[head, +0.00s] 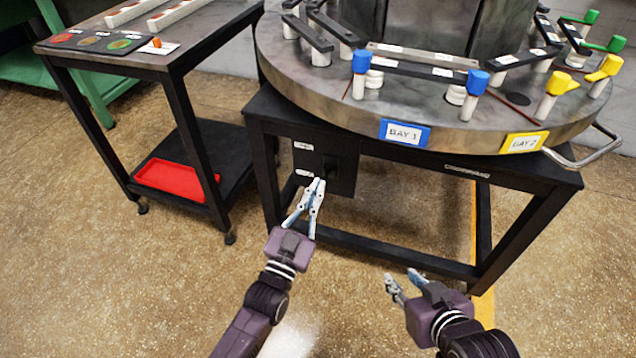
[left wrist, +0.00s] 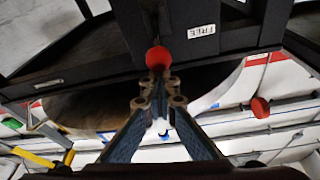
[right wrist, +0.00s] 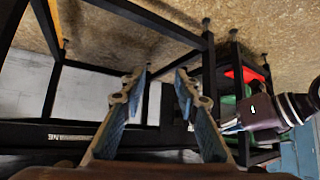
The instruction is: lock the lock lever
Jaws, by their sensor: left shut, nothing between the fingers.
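The lock lever's red ball knob (left wrist: 158,57) shows in the left wrist view just past the fingertips of my left gripper (left wrist: 160,95). The knob sits by a black panel with a white label reading FREE (left wrist: 202,31); its shaft is mostly hidden. In the head view the black panel (head: 343,183) hangs under the round table's frame, and I cannot make out the knob there. My left gripper (head: 316,184) is shut and empty in front of the panel. I cannot tell whether it touches the knob. My right gripper (head: 406,284) is open and empty, low at the right.
The round table (head: 420,105) above carries blue and yellow levers and a BAY 1 sign (head: 405,134). Its black frame (head: 400,243) crosses ahead of my arms. A side table at left holds a red tray (head: 172,178) on its lower shelf. The floor in front is clear.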

